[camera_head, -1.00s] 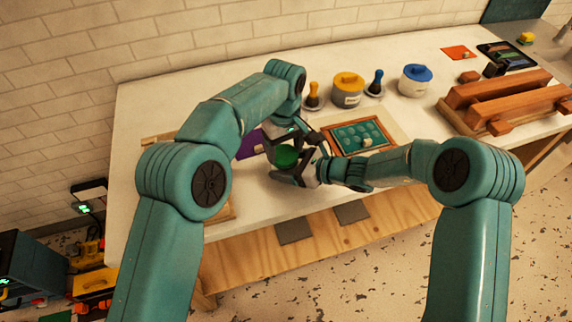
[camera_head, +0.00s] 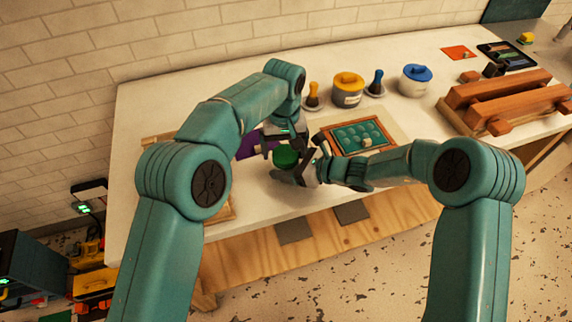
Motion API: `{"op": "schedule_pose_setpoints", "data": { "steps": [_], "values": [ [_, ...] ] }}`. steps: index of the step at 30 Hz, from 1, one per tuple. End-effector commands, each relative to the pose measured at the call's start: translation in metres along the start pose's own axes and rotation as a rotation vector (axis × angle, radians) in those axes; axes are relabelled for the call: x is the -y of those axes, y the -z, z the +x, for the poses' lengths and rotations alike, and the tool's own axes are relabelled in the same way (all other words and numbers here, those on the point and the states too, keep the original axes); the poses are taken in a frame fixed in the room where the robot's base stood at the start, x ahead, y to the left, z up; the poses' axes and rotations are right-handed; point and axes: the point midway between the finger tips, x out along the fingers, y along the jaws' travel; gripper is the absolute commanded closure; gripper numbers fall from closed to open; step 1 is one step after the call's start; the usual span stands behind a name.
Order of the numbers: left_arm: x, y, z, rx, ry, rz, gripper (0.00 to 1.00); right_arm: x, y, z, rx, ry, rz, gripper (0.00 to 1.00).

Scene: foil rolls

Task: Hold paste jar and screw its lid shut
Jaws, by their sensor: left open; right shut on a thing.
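The paste jar's green lid (camera_head: 285,157) shows near the middle of the table's front part. The jar body under it is mostly hidden by my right gripper. My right gripper (camera_head: 287,174) comes in from the right and is shut on the jar, low beside the lid. My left gripper (camera_head: 284,146) points down from above, open, with its dark fingers on either side of the lid's top. I cannot tell whether the fingers touch the lid, nor whether the lid sits fully down on the jar.
A wooden tray with a green inlay (camera_head: 358,137) lies just right of the grippers. Behind stand a yellow-lidded jar (camera_head: 347,90), a blue-lidded jar (camera_head: 415,82) and two stamp-like tools. A wooden press (camera_head: 500,100) fills the right end. The table's front edge is close to the jar.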

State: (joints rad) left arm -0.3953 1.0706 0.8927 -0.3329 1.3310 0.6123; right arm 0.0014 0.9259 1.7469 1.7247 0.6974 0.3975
Motion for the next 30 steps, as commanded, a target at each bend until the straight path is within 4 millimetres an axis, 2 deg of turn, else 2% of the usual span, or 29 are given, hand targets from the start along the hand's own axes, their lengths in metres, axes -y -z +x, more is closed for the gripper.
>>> {"op": "schedule_pose_setpoints", "data": {
  "steps": [4, 12, 22, 23, 24, 26, 30],
  "values": [
    [-0.004, -0.002, -0.005, 0.0, -0.007, 0.003, 0.03, -0.003, 0.0, 0.002, -0.001, -0.008, -0.003, 1.0],
    [-0.004, -0.001, -0.041, -0.003, -0.008, 0.005, 0.03, -0.003, 0.001, 0.002, -0.003, -0.008, -0.001, 1.0],
    [-0.002, -0.001, -0.045, 0.001, -0.004, 0.002, 0.03, -0.002, 0.001, 0.001, -0.002, -0.005, -0.001, 1.0],
    [-0.002, -0.001, -0.045, 0.001, -0.004, 0.001, 0.08, -0.002, 0.001, 0.001, -0.002, -0.005, -0.001, 1.0],
    [-0.002, -0.001, -0.046, 0.0, -0.004, -0.006, 0.08, -0.002, 0.001, 0.001, -0.002, -0.004, 0.0, 1.0],
    [-0.002, -0.001, -0.048, -0.001, -0.004, -0.044, 0.08, -0.002, 0.001, 0.001, -0.002, -0.004, -0.001, 1.0],
    [-0.002, 0.0, -0.06, -0.001, -0.002, -0.253, 0.08, -0.002, 0.001, 0.001, -0.002, -0.004, -0.001, 1.0]
  ]
}}
